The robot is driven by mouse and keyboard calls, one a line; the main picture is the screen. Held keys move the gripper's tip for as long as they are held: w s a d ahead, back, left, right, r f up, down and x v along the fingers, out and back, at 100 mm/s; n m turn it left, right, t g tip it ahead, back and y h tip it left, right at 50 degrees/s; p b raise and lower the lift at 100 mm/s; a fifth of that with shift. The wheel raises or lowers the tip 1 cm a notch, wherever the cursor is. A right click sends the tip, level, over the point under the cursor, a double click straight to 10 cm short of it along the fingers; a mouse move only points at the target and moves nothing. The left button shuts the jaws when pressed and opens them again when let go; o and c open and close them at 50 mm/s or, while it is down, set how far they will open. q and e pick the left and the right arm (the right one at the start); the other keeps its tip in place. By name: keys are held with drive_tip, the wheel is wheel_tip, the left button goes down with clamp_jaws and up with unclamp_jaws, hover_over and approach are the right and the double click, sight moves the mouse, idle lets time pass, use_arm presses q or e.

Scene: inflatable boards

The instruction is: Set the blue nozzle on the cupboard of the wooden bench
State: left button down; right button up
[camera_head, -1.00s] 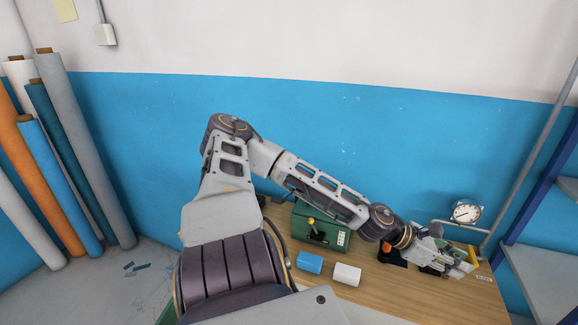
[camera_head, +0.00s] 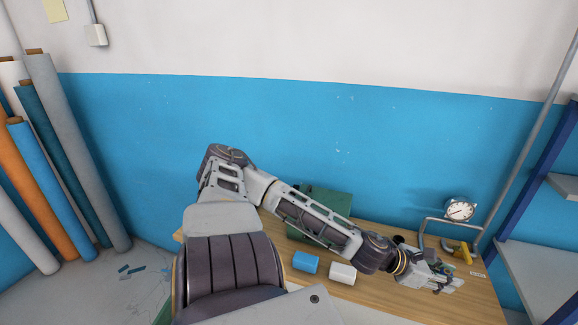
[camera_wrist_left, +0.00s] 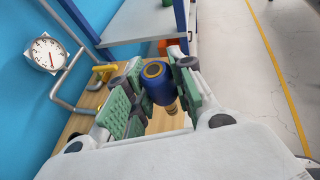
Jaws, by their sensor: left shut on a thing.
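The blue nozzle (camera_wrist_left: 158,88), with a brass-coloured tip, sits between the green finger pads of my left gripper (camera_wrist_left: 150,100) in the left wrist view. The gripper is shut on it. In the head view my left gripper (camera_head: 445,281) is over the right part of the wooden bench (camera_head: 382,293); the nozzle is hard to make out there. I cannot make out the bench's cupboard in either view. My right gripper is not in view.
A green case (camera_head: 325,203) stands at the back of the bench, partly behind my arm. A blue roll (camera_head: 305,262) and a white roll (camera_head: 342,273) lie in front. A gauge (camera_head: 460,210) on a grey pipe and a yellow item (camera_head: 463,249) are at the right, near blue-framed shelves (camera_head: 532,180).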

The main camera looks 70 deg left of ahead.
use_arm(q)
drive_tip(key=s+d+f+n+y, duration=0.1)
drive_tip(key=d+f+n+y, duration=0.1)
drive_tip(key=f, duration=0.4)
drive_tip(key=s+d+f+n+t+y, duration=0.1)
drive_tip(key=d+f+n+y, duration=0.1)
drive_tip(key=f, duration=0.4)
drive_tip(key=shift+s+d+f+n+y, duration=0.2)
drive_tip(key=shift+s+d+n+y, duration=0.15)
drive_tip(key=shift+d+y, duration=0.4)
drive_tip(key=shift+a, duration=0.15)
idle(0.4)
